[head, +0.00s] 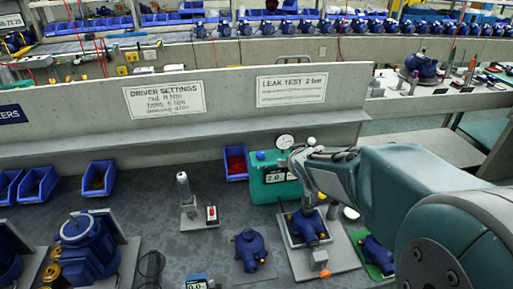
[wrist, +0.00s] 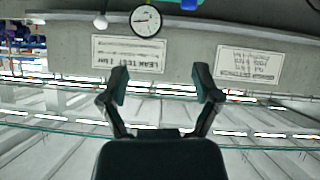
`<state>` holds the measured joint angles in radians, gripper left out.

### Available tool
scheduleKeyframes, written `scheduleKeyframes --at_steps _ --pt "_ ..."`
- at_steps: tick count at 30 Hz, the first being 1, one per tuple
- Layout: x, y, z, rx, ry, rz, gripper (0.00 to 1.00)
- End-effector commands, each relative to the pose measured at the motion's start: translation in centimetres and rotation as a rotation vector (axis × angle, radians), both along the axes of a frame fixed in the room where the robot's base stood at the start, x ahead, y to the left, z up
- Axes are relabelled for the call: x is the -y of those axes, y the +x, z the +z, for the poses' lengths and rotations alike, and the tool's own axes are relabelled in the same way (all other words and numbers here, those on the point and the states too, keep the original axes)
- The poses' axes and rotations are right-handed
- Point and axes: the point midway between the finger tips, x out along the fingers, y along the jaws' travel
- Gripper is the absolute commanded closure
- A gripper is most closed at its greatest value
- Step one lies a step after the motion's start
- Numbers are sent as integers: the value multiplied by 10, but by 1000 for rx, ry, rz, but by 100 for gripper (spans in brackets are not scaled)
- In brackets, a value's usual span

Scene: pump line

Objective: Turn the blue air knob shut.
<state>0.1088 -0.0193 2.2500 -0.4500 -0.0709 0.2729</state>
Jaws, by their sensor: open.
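The blue air knob (head: 261,155) sits on top of the green leak tester (head: 262,185), left of its round dial gauge (head: 284,141). In the wrist view, which is upside down, the blue knob (wrist: 190,4) is cut by the top edge, right of the gauge (wrist: 146,21). My gripper (head: 298,160) is at the right side of the tester in the head view. In the wrist view my gripper (wrist: 162,80) is open with nothing between its fingers. It is apart from the knob. My gripper and arm hide part of the tester's right side.
A white ball-topped part (head: 311,141) stands right of the gauge. A blue pump (head: 307,226) sits on a fixture plate below my arm. A red-filled blue bin (head: 236,163) is left of the tester. A low wall with a leak test sign (head: 292,89) rises behind.

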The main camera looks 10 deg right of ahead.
Motion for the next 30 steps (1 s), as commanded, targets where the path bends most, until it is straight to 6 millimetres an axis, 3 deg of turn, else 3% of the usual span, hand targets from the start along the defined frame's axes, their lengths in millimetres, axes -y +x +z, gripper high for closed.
scheduleKeyframes --at_steps 6,14,23,30 --pt "-5 50 -37 86 43 99 19" --pt "-16 84 -76 165 124 216 19" --pt "-24 97 -90 190 158 258 19" --pt "-33 132 -106 188 158 257 19"
